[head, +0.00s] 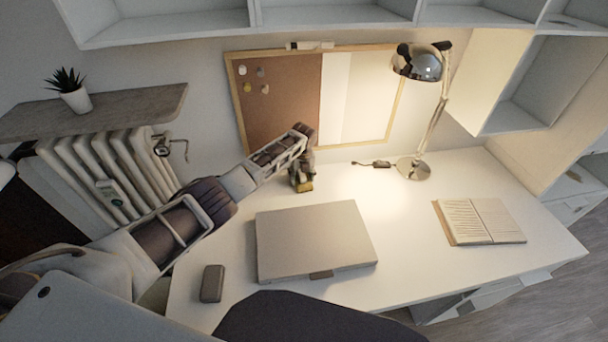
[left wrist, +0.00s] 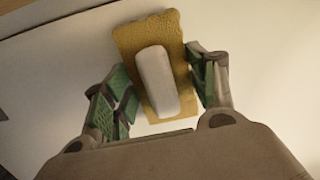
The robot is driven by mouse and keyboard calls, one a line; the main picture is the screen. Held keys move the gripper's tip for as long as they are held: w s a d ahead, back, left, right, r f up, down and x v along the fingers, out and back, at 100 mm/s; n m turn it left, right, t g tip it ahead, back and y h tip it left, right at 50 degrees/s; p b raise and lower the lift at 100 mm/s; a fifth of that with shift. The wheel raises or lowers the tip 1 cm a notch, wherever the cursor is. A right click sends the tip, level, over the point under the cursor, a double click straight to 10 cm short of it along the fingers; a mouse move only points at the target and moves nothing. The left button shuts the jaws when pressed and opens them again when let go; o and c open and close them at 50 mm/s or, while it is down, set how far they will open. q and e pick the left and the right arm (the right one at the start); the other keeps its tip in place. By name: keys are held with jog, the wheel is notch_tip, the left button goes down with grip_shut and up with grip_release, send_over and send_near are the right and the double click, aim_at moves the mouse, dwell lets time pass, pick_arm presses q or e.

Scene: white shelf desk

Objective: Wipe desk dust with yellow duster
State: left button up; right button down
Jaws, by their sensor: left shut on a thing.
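The yellow duster (left wrist: 133,40) has a yellow pad and a pale rounded handle (left wrist: 156,80). In the left wrist view it lies between the green-padded fingers of my left gripper (left wrist: 160,92), which is shut on it. In the head view, my left gripper (head: 302,172) points down at the back of the white desk (head: 400,270), behind the laptop. A bit of the yellow duster (head: 305,187) shows under it, at or close to the desk surface; I cannot tell if it touches. No dust is clearly visible. My right gripper is not in view.
A closed grey laptop (head: 315,238) lies mid-desk, with a small dark device (head: 212,283) at front left. A lit lamp (head: 414,169) stands at the back right. An open book (head: 480,221) lies at right. A corkboard (head: 280,95) is on the wall behind.

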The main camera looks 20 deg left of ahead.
aim_at(278, 184)
pick_arm(q)
jog(key=shift+s+a+p, duration=0.35)
jog(key=shift+a+p, duration=0.2)
jog(key=shift+a, duration=0.1)
jog(key=shift+s+a+p, duration=0.3)
jog(key=shift+a+p, duration=0.2)
jog(key=shift+a, duration=0.1)
jog(key=shift+s+a+r+p, duration=0.1)
jog(key=shift+s+a+p, duration=0.1)
jog(key=shift+a+p, duration=0.35)
jog(key=shift+s+a+p, duration=0.25)
jog(key=shift+a+p, duration=0.1)
jog(key=shift+a, duration=0.15)
jog(key=shift+s+a+p, duration=0.25)
jog(key=shift+a+p, duration=0.1)
jog(key=shift+a, duration=0.1)
jog(key=shift+a, duration=0.1)
jog(key=shift+s+a+p, duration=0.3)
jog(key=shift+a+p, duration=0.25)
jog(key=shift+s+a+p, duration=0.25)
jog(key=shift+a+p, duration=0.05)
jog(key=shift+a, duration=0.2)
jog(key=shift+s+a+p, duration=0.2)
jog(key=shift+a+p, duration=0.1)
jog(key=shift+a, duration=0.15)
